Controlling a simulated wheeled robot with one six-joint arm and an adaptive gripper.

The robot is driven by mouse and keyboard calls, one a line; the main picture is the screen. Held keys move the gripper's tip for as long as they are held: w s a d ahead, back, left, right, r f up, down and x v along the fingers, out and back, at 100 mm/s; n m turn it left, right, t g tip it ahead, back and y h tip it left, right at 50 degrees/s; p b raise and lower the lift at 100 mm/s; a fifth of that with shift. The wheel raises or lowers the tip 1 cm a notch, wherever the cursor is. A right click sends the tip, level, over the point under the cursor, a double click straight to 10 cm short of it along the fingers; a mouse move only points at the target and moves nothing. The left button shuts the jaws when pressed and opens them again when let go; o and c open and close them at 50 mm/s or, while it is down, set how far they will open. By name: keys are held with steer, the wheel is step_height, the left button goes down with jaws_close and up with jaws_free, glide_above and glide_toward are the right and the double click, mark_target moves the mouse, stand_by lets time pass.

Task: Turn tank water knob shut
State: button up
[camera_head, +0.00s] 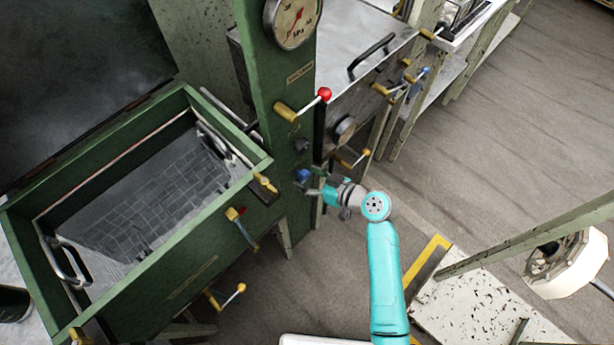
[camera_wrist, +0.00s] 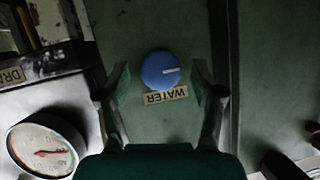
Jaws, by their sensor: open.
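The water knob (camera_wrist: 161,70) is a round blue dial with a white pointer mark, on a green panel beside a label that reads WATER. In the wrist view the pointer lies nearly level, toward the right. In the head view the blue knob (camera_head: 302,176) sits low on the green column. My gripper (camera_wrist: 160,85) is open, with one finger on each side of the knob and a gap visible on both sides. In the head view my gripper (camera_head: 314,183) is close in front of the column; whether it touches the knob cannot be told.
A black knob (camera_head: 301,145) and a red-tipped lever (camera_head: 324,94) are above on the column (camera_head: 280,90). A green basin (camera_head: 190,245) stands at left, with yellow valves on its front. A gauge (camera_wrist: 45,148) is at lower left in the wrist view.

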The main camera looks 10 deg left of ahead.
steer(key=shift+w+a+f, duration=0.15)
steer(key=shift+w+a, duration=0.05)
steer(key=shift+a, duration=0.15)
steer(key=c, duration=1.1)
